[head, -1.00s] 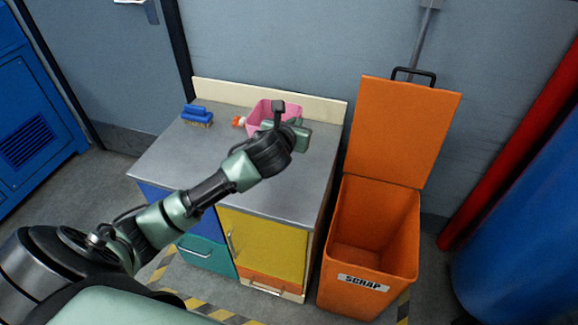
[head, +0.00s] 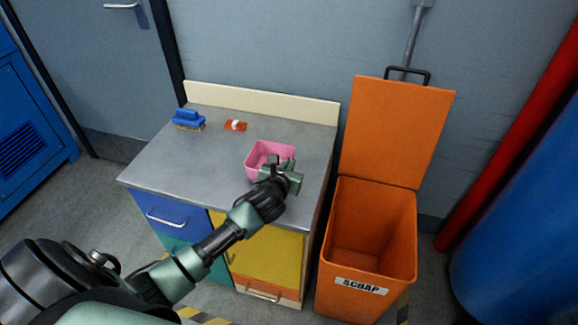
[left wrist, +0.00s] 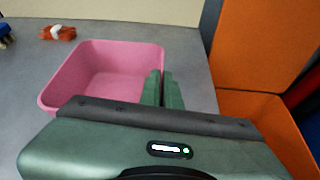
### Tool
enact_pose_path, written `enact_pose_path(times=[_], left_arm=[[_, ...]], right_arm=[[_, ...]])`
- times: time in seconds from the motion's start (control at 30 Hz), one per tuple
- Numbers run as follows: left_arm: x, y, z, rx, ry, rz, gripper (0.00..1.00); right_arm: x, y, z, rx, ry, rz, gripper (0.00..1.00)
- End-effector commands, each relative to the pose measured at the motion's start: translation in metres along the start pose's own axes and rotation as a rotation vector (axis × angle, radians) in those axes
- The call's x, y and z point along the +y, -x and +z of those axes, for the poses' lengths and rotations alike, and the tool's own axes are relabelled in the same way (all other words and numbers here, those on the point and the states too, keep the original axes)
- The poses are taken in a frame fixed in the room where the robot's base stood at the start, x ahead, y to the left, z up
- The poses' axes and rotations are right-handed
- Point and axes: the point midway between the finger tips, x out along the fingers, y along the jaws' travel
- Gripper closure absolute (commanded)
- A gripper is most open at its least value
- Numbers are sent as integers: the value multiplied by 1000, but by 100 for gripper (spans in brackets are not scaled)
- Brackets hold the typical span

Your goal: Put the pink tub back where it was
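The pink tub (head: 258,153) is upright and appears empty at the front right of the grey worktop (head: 165,158). Whether it rests on the surface or hangs just above it, I cannot tell. My left gripper (head: 282,166) is at the tub's right side. In the left wrist view, the tub (left wrist: 112,68) lies left of my fingers (left wrist: 163,88), which are close together on its right wall. The fingertips partly hide that wall. My right gripper is out of view.
A blue brush (head: 188,119) and a small red-and-white item (head: 235,125) lie at the back of the worktop. The back right of the worktop is clear. An orange scrap bin (head: 365,240) with its lid up stands just right of the cabinet.

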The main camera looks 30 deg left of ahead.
Motion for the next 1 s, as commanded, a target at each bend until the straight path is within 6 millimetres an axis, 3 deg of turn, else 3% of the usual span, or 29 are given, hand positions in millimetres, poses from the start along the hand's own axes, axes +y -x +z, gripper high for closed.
enact_pose_path(times=[0.23,0.33,0.7,0.87,1.0], left_arm=[[0,-1,-2,0,-1,0,100],[0,-1,-2,1,0,0,75],[0,0,1,0,2,0,75],[0,21,1,1,-2,-2,75],[0,52,1,0,-3,-2,75]], right_arm=[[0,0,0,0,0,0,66],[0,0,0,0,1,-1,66],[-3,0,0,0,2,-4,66],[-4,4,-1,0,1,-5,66],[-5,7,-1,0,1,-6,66]])
